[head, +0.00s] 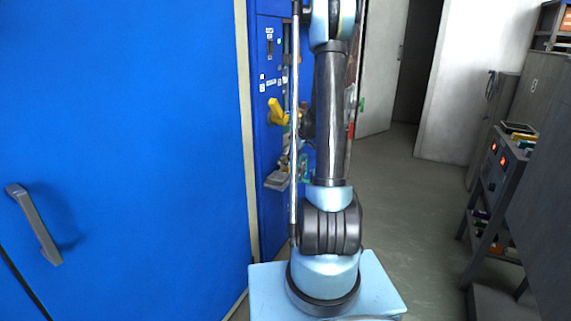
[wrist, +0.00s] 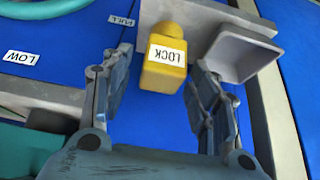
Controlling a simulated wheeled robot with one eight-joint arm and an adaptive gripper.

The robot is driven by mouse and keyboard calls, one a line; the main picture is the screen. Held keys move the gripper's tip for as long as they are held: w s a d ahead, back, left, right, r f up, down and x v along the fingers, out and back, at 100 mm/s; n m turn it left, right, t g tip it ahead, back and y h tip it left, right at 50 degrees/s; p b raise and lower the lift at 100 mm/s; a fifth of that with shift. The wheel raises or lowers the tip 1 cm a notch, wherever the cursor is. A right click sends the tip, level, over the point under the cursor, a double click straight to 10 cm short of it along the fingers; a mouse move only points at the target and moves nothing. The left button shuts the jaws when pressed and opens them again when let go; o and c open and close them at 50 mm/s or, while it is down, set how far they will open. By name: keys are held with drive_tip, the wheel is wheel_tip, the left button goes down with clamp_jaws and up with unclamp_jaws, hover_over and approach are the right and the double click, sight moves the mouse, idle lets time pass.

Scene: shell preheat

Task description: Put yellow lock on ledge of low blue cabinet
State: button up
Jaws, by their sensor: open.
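The yellow lock (wrist: 165,78), a block with a white LOCK label, is in the wrist view, at the edge of a grey plate (wrist: 203,17) on a blue surface. My gripper (wrist: 158,63) is open, with one finger on each side of the lock; a gap shows on both sides. I cannot tell whether the lock rests on the plate or only overlaps it. In the head view, the tall blue cabinet (head: 268,150) has a grey ledge (head: 277,180) low on its front. My arm hides part of this area, and I cannot make out the lock there.
A grey open tray (wrist: 238,57) sits right of the lock. White LOW (wrist: 20,57) and FULL (wrist: 121,21) labels are on the blue surface. A yellow handle (head: 277,112) sticks out above the ledge. A large blue door (head: 120,130) fills the left; floor (head: 405,200) is clear right.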

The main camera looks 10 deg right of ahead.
drive_tip(key=v, duration=1)
drive_tip(key=s+a+r+m+h, duration=0.1)
drive_tip(key=s+a+r, duration=0.1)
drive_tip(key=s, duration=0.4)
drive_tip(key=s+a+r+m, duration=0.1)
drive_tip(key=s+r+m, duration=0.15)
drive_tip(key=s, duration=0.25)
drive_tip(key=s+f+m+h, duration=0.2)
drive_tip(key=s+f+m, duration=0.1)
drive_tip(key=s, duration=1.2)
drive_tip(key=s+a+f+m+g+h, duration=0.1)
drive_tip(key=s+f+m, duration=0.2)
drive_tip(key=s, duration=1.1)
drive_tip(key=shift+s+a+f+m+h, duration=0.3)
drive_tip(key=shift+s+m+h, duration=0.1)
drive_tip(key=shift+m, duration=0.15)
drive_tip(key=shift+w+f, duration=0.2)
drive_tip(key=shift+w, duration=0.25)
